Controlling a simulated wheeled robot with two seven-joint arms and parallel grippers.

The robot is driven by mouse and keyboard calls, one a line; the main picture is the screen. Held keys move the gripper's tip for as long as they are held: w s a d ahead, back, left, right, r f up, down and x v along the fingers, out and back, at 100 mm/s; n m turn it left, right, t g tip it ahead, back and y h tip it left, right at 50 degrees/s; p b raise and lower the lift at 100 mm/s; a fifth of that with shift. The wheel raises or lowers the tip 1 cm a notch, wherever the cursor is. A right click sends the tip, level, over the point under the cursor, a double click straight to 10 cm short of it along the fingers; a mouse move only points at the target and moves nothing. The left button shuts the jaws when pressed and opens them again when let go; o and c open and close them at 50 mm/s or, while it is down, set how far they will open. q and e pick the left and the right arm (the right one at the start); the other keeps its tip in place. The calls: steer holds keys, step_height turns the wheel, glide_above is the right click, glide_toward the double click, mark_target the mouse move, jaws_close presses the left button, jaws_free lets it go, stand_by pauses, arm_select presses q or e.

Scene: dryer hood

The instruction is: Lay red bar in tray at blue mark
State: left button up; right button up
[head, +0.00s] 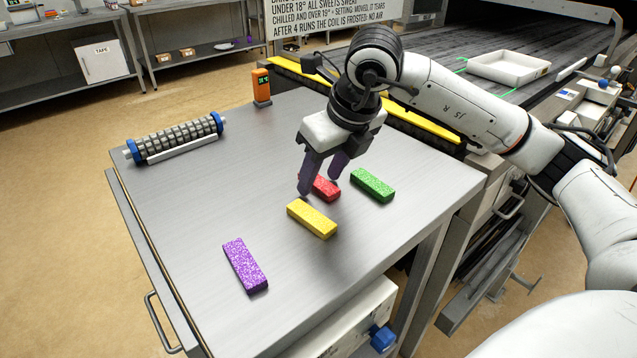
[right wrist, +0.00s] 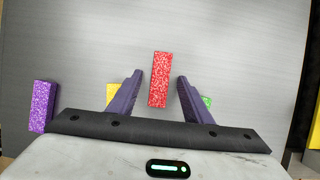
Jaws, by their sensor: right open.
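The red bar (head: 327,190) lies on the steel table, partly hidden behind a finger of my right gripper (head: 318,184). The gripper points down over it, open. In the right wrist view, the red bar (right wrist: 160,80) shows between the spread fingers of the gripper (right wrist: 160,77), with a gap on each side. A white tray (head: 508,68) sits on the dark conveyor at the upper right, with green marks near it. I cannot make out a blue mark at the tray. My left gripper is not in view.
On the table (head: 190,200), a yellow bar (head: 312,219) lies just in front of the red one and a green bar (head: 372,185) to its right. A purple bar (head: 245,265) lies nearer. A roller (head: 178,138) and orange device (head: 261,87) stand farther back. A yellow edge (head: 420,125) borders the conveyor.

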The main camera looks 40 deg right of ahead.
steer(key=shift+f, duration=0.1)
steer(key=shift+c, duration=0.2)
jaws_close()
